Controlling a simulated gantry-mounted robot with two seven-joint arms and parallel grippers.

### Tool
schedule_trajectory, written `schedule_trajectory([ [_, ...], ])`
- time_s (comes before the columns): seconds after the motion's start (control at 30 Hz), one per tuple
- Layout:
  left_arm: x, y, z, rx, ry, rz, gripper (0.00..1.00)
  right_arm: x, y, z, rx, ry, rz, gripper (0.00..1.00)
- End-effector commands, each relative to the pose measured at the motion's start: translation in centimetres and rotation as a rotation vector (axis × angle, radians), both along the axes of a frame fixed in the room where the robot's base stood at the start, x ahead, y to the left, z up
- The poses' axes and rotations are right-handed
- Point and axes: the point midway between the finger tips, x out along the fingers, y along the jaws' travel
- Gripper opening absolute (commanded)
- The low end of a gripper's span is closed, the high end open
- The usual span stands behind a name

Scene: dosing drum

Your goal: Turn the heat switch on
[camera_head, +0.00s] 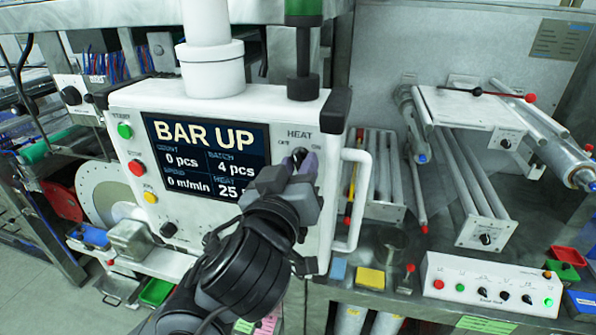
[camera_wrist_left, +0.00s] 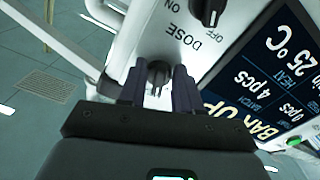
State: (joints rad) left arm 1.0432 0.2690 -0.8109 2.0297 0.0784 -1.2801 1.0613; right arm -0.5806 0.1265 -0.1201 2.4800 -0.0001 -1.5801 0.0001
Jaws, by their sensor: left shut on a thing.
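The heat switch is a dark rotary knob (camera_head: 299,154) under the HEAT label, at the upper right of the white control panel (camera_head: 318,225). OFF and ON are printed beside it. My left gripper (camera_head: 296,166) is shut on this knob, with one finger on each side. In the left wrist view the knob (camera_wrist_left: 158,74) shows between the fingertips (camera_wrist_left: 157,92). I cannot tell which way it points. The display (camera_head: 205,155) reads BAR UP, and its HEAT field shows 25. My right gripper is not in view.
The DOSE knob (camera_wrist_left: 208,12) is close to the heat switch. Green (camera_head: 125,131), red (camera_head: 137,167) and yellow (camera_head: 150,197) buttons line the panel's left side. A white handle (camera_head: 354,200) stands out on its right. A small control box (camera_head: 490,286) sits at right.

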Motion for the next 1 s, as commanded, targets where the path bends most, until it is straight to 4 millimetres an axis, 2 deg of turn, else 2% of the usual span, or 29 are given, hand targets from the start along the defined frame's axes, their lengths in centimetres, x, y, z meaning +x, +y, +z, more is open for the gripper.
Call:
schedule_trajectory([
  [0.2, 0.1, 0.2, -0.3, 0.189, -0.051, 0.001, 0.03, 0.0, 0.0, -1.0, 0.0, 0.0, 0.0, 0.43],
  [0.6, 0.1, 0.4, -0.1, 0.547, -0.15, 0.001, 0.03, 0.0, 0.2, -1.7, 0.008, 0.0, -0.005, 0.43],
  [1.0, 0.2, 0.5, 0.0, 0.782, -0.214, 0.001, 0.03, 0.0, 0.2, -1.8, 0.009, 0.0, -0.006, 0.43],
])
